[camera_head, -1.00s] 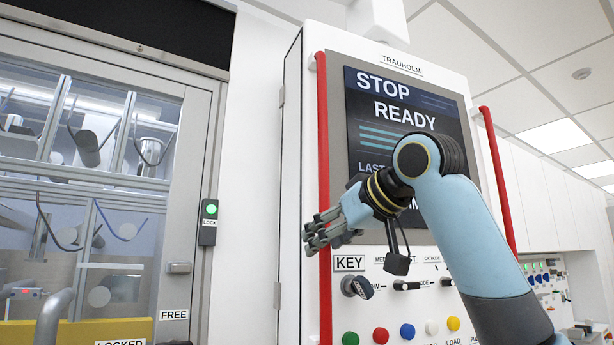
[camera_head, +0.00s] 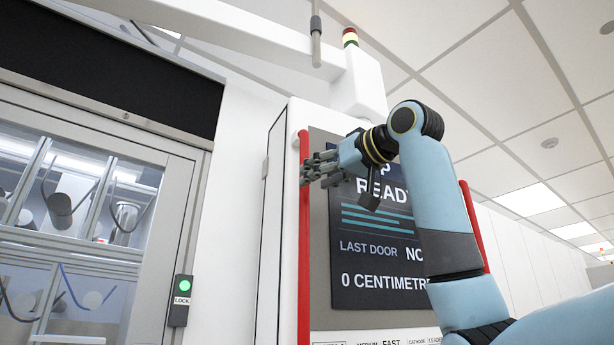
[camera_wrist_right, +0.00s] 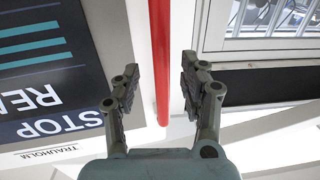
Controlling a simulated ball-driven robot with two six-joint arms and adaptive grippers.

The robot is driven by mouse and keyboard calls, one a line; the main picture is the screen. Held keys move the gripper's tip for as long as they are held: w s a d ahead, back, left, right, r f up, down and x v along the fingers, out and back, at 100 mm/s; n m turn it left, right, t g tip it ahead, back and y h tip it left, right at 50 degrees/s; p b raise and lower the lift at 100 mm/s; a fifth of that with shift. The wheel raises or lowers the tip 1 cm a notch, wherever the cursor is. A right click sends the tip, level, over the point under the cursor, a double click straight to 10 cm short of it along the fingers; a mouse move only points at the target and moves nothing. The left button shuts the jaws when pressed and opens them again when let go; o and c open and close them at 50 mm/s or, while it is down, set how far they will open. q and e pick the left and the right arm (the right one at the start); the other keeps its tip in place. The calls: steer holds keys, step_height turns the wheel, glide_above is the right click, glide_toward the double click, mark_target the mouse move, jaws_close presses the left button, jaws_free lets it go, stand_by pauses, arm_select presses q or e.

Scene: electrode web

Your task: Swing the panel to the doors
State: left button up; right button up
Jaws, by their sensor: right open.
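The panel (camera_head: 320,320) is a tall white box with a dark screen (camera_head: 375,265) and a red upright bar along each side. My right gripper (camera_head: 312,168) is at the left red bar (camera_head: 304,240), high up beside the screen. In the right wrist view the gripper (camera_wrist_right: 158,85) is open, with the red bar (camera_wrist_right: 159,40) running between its fingers; I cannot tell whether they touch it. The glazed doors (camera_head: 75,220) stand at the left with a green-lit lock box (camera_head: 181,300). My left gripper is not in view.
An overhead white arm (camera_head: 250,35) runs to the panel's top, where a signal light (camera_head: 350,37) stands. The right red bar (camera_head: 473,225) is beyond my right arm. White wall cupboards (camera_head: 520,245) line the right.

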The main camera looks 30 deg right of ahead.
steer(key=w, duration=0.2)
steer(key=w+p, duration=0.1)
steer(key=w, duration=0.1)
steer(key=shift+a, duration=0.25)
steer(key=shift+a, duration=0.1)
jaws_close()
